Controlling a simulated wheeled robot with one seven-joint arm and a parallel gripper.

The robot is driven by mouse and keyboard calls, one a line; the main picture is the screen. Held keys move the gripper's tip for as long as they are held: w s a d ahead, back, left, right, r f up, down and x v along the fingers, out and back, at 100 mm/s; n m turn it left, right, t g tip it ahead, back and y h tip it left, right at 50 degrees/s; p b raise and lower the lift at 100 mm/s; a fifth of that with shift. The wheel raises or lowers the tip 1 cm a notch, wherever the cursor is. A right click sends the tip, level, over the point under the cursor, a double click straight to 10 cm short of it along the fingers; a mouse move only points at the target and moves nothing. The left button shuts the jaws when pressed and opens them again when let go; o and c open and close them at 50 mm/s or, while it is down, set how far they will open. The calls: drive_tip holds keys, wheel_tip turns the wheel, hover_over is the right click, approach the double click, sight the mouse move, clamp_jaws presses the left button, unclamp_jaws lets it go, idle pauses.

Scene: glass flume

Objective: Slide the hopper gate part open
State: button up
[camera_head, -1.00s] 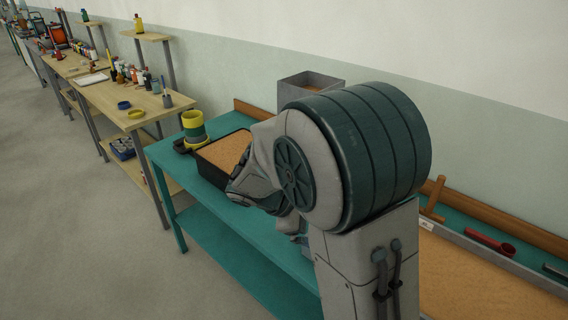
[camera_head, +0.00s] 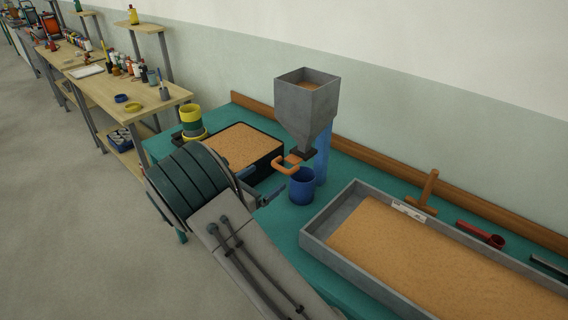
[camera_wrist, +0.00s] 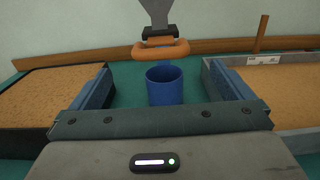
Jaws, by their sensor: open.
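The grey hopper (camera_head: 305,105) stands on a blue post (camera_head: 322,155) with sand-coloured material inside its top. At its bottom is a dark gate with an orange handle (camera_head: 287,165), which also shows ahead in the wrist view (camera_wrist: 160,50). A blue cup (camera_head: 302,186) stands on the bench below the outlet; it shows in the wrist view (camera_wrist: 164,86). My gripper (camera_wrist: 163,90) is open and empty, its fingers spread left and right of the cup and handle in that view, short of the handle. How far the gate is open cannot be told.
A grey sand-filled flume (camera_head: 330,207) lies to the right. A wooden rail (camera_head: 380,156) runs along the bench back.

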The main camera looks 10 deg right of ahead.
sight(278, 169)
drive_tip(key=p+x, duration=0.2)
drive_tip(key=x, duration=0.7)
drive_tip(key=shift+w+d, duration=0.15)
drive_tip(key=shift+d, duration=0.1)
